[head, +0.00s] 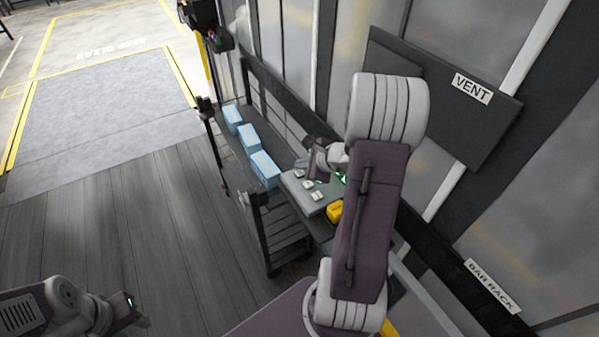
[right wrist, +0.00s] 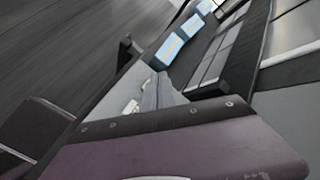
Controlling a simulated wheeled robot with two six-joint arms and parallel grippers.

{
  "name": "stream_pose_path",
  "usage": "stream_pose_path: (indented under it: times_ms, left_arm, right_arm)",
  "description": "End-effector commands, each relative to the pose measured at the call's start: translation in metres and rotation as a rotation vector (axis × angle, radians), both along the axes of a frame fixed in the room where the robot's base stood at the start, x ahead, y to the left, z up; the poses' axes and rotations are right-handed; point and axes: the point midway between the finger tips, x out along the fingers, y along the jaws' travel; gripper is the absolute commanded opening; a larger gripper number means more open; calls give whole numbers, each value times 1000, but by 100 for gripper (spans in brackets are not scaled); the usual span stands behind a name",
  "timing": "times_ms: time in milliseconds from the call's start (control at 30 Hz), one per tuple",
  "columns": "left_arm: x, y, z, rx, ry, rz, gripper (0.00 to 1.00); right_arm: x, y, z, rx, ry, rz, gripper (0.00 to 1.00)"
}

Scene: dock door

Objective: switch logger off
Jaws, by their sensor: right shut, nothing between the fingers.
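A light grey slab (head: 318,196) with several small white blocks (head: 308,184) lies on the dark bench along the wall. A yellow device (head: 335,211) sits at its near right edge, partly hidden by my right arm. I cannot tell which of these is the logger, and no switch can be made out. My right gripper (head: 316,176) is shut and empty, close over the slab's far side; I cannot tell whether it touches. In the right wrist view, its grey fingers (right wrist: 158,94) are beside white pieces (right wrist: 131,107). My left gripper (head: 137,310) is low at the left, away from the bench.
Several blue boxes (head: 264,169) stand in a row on the bench. A dark slatted rack (head: 287,232) is below its near end. The floor (head: 110,230) at left is clear.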

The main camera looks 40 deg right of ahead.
Motion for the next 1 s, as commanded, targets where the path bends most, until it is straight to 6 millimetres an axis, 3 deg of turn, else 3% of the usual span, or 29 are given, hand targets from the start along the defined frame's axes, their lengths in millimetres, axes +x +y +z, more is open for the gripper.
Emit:
stream_pose_path:
  times_ms: [300, 1000]
  left_arm:
    - [0, 0, -14, 0, 0, 0, 36]
    - [0, 0, -17, 0, 0, 0, 36]
  right_arm:
    - [0, 0, -10, -1, -1, 0, 0]
    - [0, 0, -12, 0, 0, 0, 0]
